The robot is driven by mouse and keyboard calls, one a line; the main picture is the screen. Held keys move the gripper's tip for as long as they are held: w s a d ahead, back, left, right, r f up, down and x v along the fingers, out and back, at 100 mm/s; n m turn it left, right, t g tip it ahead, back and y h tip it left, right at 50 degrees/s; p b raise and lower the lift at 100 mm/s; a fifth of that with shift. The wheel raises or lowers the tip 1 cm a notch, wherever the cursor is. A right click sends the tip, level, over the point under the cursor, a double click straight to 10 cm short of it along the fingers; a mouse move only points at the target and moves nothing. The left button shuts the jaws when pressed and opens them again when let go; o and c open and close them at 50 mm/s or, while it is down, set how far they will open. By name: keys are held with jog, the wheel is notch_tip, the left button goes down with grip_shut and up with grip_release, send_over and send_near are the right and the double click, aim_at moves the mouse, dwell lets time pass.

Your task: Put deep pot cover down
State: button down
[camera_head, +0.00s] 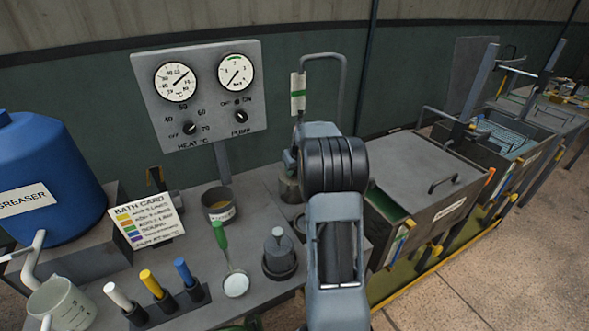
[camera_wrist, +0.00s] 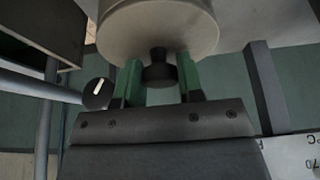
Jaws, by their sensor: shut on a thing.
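In the wrist view, my gripper (camera_wrist: 159,74) has its two green fingers on either side of a small dark knob. The knob joins a round, pale grey metal piece, which I take as the deep pot cover (camera_wrist: 160,27). The gripper is shut on that knob. In the head view my arm hides most of the gripper and the cover. A metal pot (camera_head: 289,191) shows partly beside and behind the arm. I cannot tell whether the cover touches a pot.
An open pot (camera_head: 219,205) and a dark lidded pot (camera_head: 279,263) stand on the bench. A green-handled ladle (camera_head: 221,238), coloured-handled tools (camera_head: 152,284) and a jug (camera_head: 62,303) are left. A gauge panel (camera_head: 206,95) stands behind; a tank lid (camera_head: 425,175) is right.

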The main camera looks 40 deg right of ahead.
jog(key=shift+f, duration=0.3)
jog(key=c, duration=0.7)
grip_release()
jog(key=b+v, duration=0.1)
jog(key=v, duration=1.3)
